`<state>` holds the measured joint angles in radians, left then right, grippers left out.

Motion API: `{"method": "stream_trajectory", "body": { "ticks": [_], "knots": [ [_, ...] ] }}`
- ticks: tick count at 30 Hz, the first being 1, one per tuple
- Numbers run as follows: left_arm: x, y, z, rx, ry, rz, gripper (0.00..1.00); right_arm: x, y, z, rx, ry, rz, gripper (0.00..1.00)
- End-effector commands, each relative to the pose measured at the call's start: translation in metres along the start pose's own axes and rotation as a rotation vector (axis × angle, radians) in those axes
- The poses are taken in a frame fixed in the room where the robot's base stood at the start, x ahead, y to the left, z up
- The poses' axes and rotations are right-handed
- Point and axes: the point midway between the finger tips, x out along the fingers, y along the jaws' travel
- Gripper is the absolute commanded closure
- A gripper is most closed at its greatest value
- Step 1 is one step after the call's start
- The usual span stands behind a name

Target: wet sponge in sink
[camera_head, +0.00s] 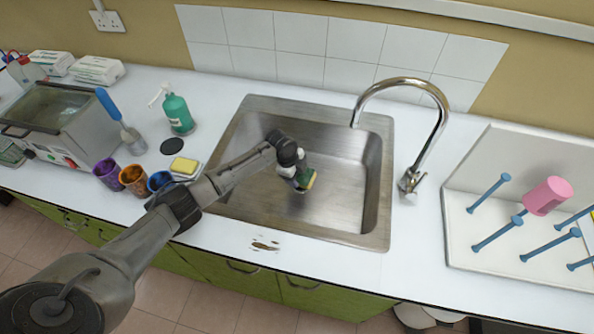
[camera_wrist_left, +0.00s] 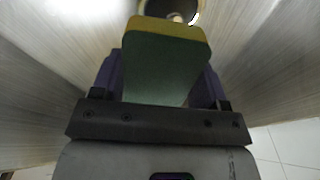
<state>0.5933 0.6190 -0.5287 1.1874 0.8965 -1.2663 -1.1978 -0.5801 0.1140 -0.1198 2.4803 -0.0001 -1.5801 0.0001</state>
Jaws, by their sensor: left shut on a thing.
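A sponge (camera_head: 306,180) with a green side and a yellow side is inside the steel sink (camera_head: 335,203). My left gripper (camera_head: 298,178) is shut on this sponge and reaches down into the basin from the left. In the left wrist view the sponge (camera_wrist_left: 165,68) sits between the two dark purple fingers, its yellow edge pointing away from the gripper. The round drain (camera_wrist_left: 173,10) shows just beyond it. Whether the sponge touches the sink floor, or is wet, I cannot tell. The tall curved faucet (camera_head: 428,140) stands at the sink's right side. My right gripper is not in view.
Another yellow sponge (camera_head: 184,165) lies on a small dish left of the sink. Nearby are a green spray bottle (camera_head: 178,115), several colored cups (camera_head: 133,178) and a blue-handled brush (camera_head: 118,118). A white drying rack (camera_head: 460,245) stands at right. A brown stain (camera_head: 264,245) marks the front counter.

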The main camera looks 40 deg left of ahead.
Motion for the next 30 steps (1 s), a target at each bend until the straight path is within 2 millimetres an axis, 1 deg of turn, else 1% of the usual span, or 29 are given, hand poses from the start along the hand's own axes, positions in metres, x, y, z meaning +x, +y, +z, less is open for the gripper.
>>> {"method": "stream_trajectory", "body": {
  "ticks": [1,3,12,19,30],
  "knots": [
    [0.008,0.002,0.002,0.0,0.0,0.001,0.51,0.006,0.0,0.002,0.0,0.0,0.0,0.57],
    [0.014,0.003,0.003,-0.001,0.0,0.002,0.51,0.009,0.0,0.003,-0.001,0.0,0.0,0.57],
    [0.034,0.007,0.008,-0.001,0.0,0.0,0.51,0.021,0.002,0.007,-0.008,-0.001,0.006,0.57],
    [0.041,0.009,0.009,-0.001,-0.001,0.001,0.51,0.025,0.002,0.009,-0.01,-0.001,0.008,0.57],
    [0.042,0.009,0.01,-0.001,-0.001,0.001,0.51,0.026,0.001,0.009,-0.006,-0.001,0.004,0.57]
  ]
}}
